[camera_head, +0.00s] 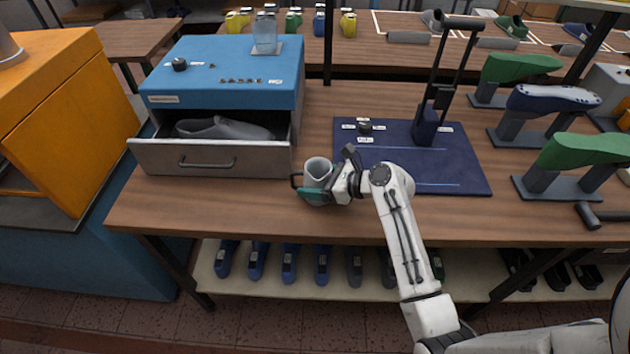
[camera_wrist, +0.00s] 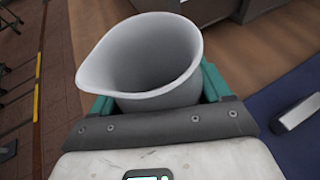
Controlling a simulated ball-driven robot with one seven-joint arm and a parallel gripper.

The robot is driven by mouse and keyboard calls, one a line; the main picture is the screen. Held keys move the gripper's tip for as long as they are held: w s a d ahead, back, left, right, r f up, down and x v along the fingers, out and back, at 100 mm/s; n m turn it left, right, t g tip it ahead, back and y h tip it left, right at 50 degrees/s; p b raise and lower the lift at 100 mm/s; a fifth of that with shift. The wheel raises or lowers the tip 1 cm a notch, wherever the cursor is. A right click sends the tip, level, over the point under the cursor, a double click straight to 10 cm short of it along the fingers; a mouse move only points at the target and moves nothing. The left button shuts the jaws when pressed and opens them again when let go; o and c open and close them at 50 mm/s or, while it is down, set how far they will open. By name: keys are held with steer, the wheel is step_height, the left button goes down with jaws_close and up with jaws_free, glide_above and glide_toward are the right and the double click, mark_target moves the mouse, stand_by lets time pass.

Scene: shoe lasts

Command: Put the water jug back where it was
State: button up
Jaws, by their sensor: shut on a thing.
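A grey-white water jug (camera_head: 317,172) with a dark handle stands upright at the table's front, right of the open drawer. My gripper (camera_head: 318,193) is shut on the jug, with its teal fingers around the jug's body. In the wrist view, the jug (camera_wrist: 145,55) shows its round open mouth and pouring lip, held between the teal fingers (camera_wrist: 155,95). I cannot tell whether its base touches the tabletop.
A blue cabinet (camera_head: 220,60) has its front drawer (camera_head: 205,160) open with a grey last (camera_head: 225,129) inside. A clear container (camera_head: 264,35) stands on the cabinet. A dark blue press board (camera_head: 440,170) lies to the right. Bare wooden tabletop (camera_head: 240,208) lies in front.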

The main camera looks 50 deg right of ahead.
steer(key=shift+f, duration=0.1)
steer(key=o, duration=1.2)
steer(key=shift+c, duration=0.2)
